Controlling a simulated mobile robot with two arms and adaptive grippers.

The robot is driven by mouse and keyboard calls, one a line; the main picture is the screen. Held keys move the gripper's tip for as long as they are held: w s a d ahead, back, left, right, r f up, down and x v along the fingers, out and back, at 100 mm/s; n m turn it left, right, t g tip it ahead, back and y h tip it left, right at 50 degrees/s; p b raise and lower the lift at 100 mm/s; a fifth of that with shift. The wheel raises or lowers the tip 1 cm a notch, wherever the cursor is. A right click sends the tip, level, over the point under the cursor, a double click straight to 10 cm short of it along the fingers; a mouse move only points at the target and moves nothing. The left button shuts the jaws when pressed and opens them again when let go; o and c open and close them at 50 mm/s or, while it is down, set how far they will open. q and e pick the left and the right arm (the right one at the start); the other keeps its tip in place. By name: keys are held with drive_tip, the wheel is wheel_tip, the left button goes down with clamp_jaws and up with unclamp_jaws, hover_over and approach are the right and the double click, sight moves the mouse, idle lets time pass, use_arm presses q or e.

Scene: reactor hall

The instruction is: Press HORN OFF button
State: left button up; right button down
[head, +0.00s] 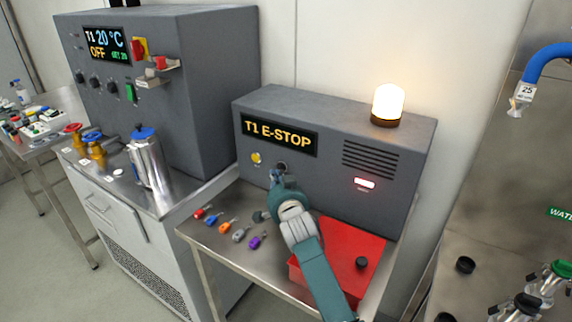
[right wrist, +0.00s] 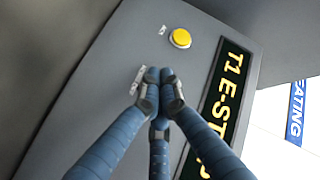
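A round yellow button (head: 256,158) is on the front of the grey alarm box (head: 400,140), below the left end of its "T1 E-STOP" display (head: 279,135). The yellow button (right wrist: 180,38) also shows in the right wrist view, with a small label beside it that is too small to read. My right gripper (head: 279,175) is in front of the box, to the right of and slightly below the yellow button, and apart from it. In the right wrist view its fingertips (right wrist: 160,76) are together with nothing seen between them, near another small label. My left gripper is not in view.
A lit lamp (head: 388,103) stands on the box, and a red light (head: 364,183) glows on its front. Several coloured tagged items (head: 208,216) and a red case (head: 372,248) are on the steel table. A grey control cabinet (head: 190,90) stands to the left.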

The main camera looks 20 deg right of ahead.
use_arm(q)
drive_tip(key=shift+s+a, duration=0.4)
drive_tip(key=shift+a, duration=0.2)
use_arm(e)
drive_tip(key=shift+r, duration=0.15)
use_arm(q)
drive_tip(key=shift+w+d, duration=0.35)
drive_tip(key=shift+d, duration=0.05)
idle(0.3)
use_arm(e)
drive_tip(key=shift+w+d, duration=0.25)
drive_tip(key=shift+w, duration=0.05)
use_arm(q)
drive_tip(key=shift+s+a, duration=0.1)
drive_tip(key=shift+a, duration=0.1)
use_arm(e)
drive_tip(key=shift+w+d, duration=0.2)
drive_tip(key=shift+d, duration=0.1)
idle(0.7)
drive_tip(key=shift+a, duration=0.1)
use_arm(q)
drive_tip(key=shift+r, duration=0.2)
use_arm(e)
drive_tip(key=shift+s+a, duration=0.5)
